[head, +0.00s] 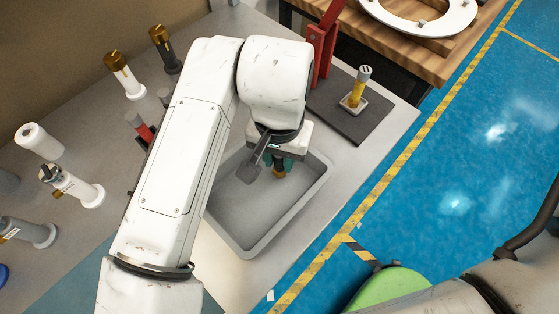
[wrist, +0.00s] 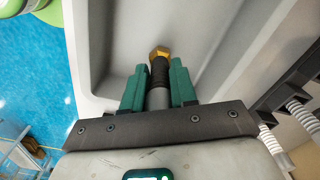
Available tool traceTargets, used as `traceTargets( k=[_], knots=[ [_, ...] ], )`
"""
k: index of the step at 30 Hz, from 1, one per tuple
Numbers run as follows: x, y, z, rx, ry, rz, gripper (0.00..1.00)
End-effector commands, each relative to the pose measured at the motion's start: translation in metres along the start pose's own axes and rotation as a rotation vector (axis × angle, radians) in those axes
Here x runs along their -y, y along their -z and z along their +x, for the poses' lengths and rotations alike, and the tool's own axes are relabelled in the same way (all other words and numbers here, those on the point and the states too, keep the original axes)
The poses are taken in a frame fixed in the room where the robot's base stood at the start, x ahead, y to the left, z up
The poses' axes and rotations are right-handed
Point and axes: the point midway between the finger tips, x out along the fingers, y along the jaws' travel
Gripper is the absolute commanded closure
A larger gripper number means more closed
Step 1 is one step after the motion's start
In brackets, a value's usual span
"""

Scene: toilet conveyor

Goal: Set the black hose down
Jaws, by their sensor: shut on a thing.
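The black hose (wrist: 159,75) has a brass hex end and a grey lower part. It stands between the two teal fingers of my gripper (wrist: 158,90) in the wrist view, and the gripper is shut on it. In the head view my gripper (head: 283,165) points down over the grey tray (head: 248,215), and the brass end (head: 279,172) of the hose shows just below the fingers. The tray also fills much of the wrist view (wrist: 225,60). I cannot tell whether the hose touches the tray floor. The tray looks empty otherwise.
Several fittings stand left of my arm, among them a white one with a brass top (head: 122,72) and a black one with a brass top (head: 164,48). A dark plate (head: 345,118) behind the tray carries a yellow-handled piece (head: 356,90) and a red fixture (head: 322,48). Blue floor lies right.

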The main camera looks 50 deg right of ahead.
Motion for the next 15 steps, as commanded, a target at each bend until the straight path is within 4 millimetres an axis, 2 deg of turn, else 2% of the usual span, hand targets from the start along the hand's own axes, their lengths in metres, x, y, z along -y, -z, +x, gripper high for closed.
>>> traceTargets(
  k=[1, 14, 15],
  knots=[
    [0.0002, -0.0002, 0.0077, 0.000, 0.001, 0.000, 1.00],
    [-0.0003, -0.0002, 0.0107, 0.000, -0.001, -0.001, 1.00],
    [-0.0002, -0.0003, 0.0098, 0.000, 0.000, -0.001, 0.70]
  ],
)
